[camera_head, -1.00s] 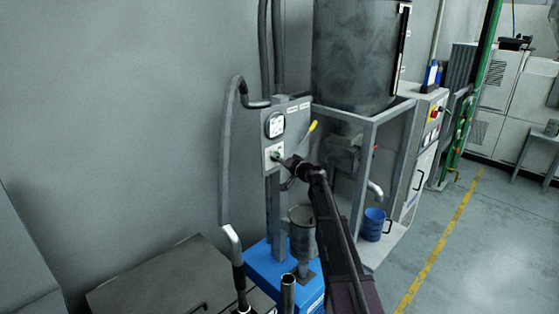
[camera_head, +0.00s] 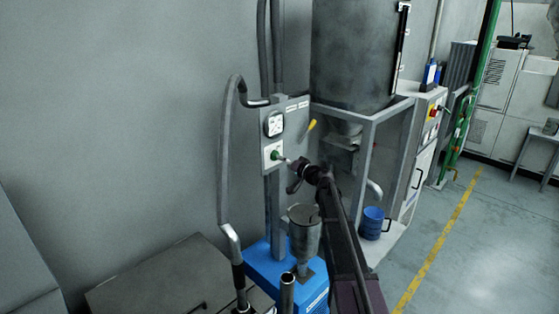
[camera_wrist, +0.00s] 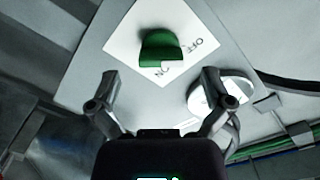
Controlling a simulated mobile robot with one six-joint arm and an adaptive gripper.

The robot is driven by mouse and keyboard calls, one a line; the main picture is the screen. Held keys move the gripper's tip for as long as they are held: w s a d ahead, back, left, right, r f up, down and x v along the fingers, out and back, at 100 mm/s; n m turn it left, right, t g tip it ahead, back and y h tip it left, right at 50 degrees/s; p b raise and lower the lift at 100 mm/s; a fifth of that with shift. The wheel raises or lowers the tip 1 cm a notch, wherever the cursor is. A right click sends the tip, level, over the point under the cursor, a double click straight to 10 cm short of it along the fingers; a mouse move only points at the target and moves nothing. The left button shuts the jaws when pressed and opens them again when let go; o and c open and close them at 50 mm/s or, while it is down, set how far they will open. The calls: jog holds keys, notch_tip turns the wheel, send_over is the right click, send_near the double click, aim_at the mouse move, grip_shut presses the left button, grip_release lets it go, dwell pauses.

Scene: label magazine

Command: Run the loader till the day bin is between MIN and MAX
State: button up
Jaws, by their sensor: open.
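The loader's green knob (camera_head: 276,155) sits on a white plate on the grey control panel (camera_head: 296,120). In the wrist view the green knob (camera_wrist: 160,50) has OFF and ON printed beside it; I cannot tell which it points at. My gripper (camera_head: 290,163) is in front of the knob, also seen in the wrist view (camera_wrist: 157,75), with fingers apart and nothing between them. A round white gauge (camera_head: 274,124) is above the knob. The large grey bin (camera_head: 352,55), apparently the day bin, has a narrow upright strip (camera_head: 400,45); its level and marks are unreadable.
A yellow handle (camera_head: 312,125) is right of the panel. A grey hose (camera_head: 226,150) hangs left. Below are a blue base (camera_head: 262,262) and a metal funnel (camera_head: 304,235). A blue bucket (camera_head: 372,223) stands under the bin frame (camera_head: 365,115). Open floor lies right.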

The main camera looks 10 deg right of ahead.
jog(key=v, duration=0.8)
jog(key=shift+s, duration=0.15)
jog(key=s+a+f+n+g+h, duration=0.1)
jog(key=s+a+f+n+g, duration=0.1)
jog(key=s+a+f+g, duration=0.55)
jog(key=s+a+f+n+g+h, duration=0.1)
jog(key=s+a+f+g+h, duration=0.3)
jog(key=s, duration=0.6)
jog(key=s+d+f+g+h, duration=0.1)
jog(key=s+d+f+h, duration=0.1)
jog(key=s, duration=0.7)
jog(key=s+d+f+m+g+h, duration=0.1)
jog(key=s+d+f+g+h, duration=0.1)
jog(key=s+f, duration=0.3)
jog(key=shift+s+d+h, duration=0.65)
jog(key=shift+s+h, duration=0.15)
jog(key=shift+s, duration=1.3)
